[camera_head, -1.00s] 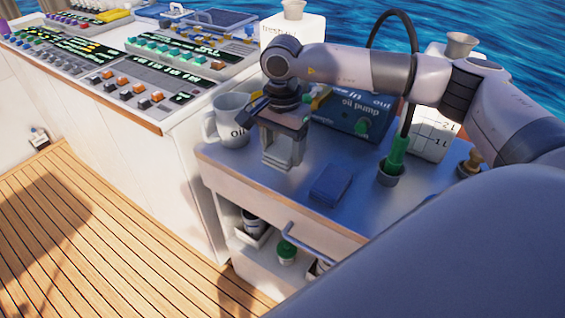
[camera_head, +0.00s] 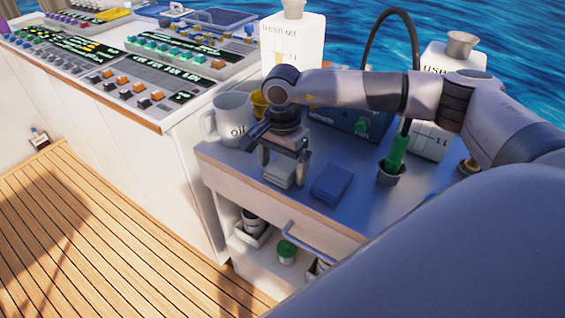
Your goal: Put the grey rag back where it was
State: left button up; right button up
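The grey rag (camera_head: 279,174) lies folded on the blue-grey top of the cabinet (camera_head: 330,215), near its front left edge. My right gripper (camera_head: 283,170) points down over it, one finger on each side. Its fingers look apart, with a small gap at the right side of the rag, so it seems open. The gripper partly hides the rag's far part. A folded blue rag (camera_head: 332,184) lies just right of the grey one. My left gripper is not in view.
A white oil mug (camera_head: 232,120) stands behind left of the gripper, with a yellow cup (camera_head: 259,104) beside it. A blue oil pump box (camera_head: 350,124), white canisters (camera_head: 292,42) and a green-handled tool in a holder (camera_head: 391,174) stand behind and right.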

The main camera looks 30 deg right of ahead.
aim_at(282, 166)
jog(key=shift+r, duration=0.45)
notch_tip(282, 166, up, 12)
jog(key=shift+f, duration=0.25)
dwell(0.4)
